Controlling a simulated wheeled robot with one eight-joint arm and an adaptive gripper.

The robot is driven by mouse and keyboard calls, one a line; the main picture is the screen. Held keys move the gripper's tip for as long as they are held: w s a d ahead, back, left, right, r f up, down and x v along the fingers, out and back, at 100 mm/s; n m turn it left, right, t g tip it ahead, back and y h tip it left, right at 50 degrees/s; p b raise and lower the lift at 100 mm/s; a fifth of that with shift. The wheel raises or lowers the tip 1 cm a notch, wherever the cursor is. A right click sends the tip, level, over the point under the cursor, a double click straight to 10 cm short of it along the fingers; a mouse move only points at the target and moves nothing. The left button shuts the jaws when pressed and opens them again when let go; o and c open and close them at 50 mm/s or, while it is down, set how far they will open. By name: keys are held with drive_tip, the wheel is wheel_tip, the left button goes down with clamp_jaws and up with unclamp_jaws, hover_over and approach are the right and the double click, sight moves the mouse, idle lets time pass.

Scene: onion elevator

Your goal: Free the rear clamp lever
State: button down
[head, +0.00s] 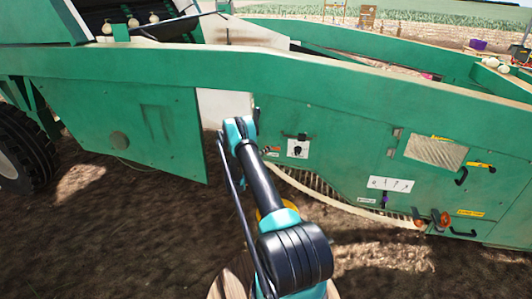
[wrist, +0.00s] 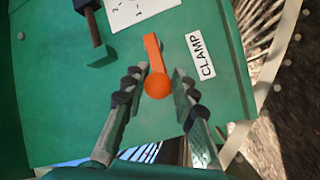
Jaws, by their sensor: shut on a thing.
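An orange clamp lever (wrist: 157,86) with a round knob end stands out from a green panel in the wrist view. A white label reading CLAMP (wrist: 201,57) is beside it on the right. My gripper (wrist: 157,78) has its two fingers on either side of the lever, shut on it near the knob. The lever's arm runs up from the knob between the fingertips. In the head view, my arm reaches to the green machine's side (head: 330,125) and my gripper is hidden behind it.
A dark bar with a green block (wrist: 102,55) stands left of the lever. A pale curved hose or rail (head: 345,203) runs along the machine's lower edge. Orange parts (head: 441,219) and black handles are farther right. Bare soil lies in front.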

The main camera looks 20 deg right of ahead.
drive_tip(key=shift+r, duration=0.2)
drive_tip(key=r+m+y, duration=0.2)
drive_tip(key=m, duration=0.1)
drive_tip(key=shift+s+d, duration=0.15)
drive_tip(key=shift+s+d+r+m+y, duration=0.15)
drive_tip(key=shift+d+r+m+y, duration=0.1)
drive_tip(key=shift+r+m+y, duration=0.25)
drive_tip(key=shift+s+d+r+m+y, duration=0.2)
drive_tip(key=shift+r+m+y, duration=0.1)
drive_tip(key=shift+m+y, duration=0.35)
drive_tip(key=shift+s+d+r+m+t+y, duration=0.35)
drive_tip(key=shift+d+r+m+y, duration=0.2)
drive_tip(key=shift+m+y, duration=0.45)
drive_tip(key=shift+s+d+r+m+t+y, duration=0.35)
drive_tip(key=shift+d+m+y, duration=0.2)
drive_tip(key=shift+m+y, duration=0.35)
drive_tip(key=shift+d, duration=0.1)
drive_tip(key=c, duration=1.3)
unclamp_jaws()
drive_tip(key=shift+r, duration=0.1)
drive_tip(key=shift+o, duration=0.2)
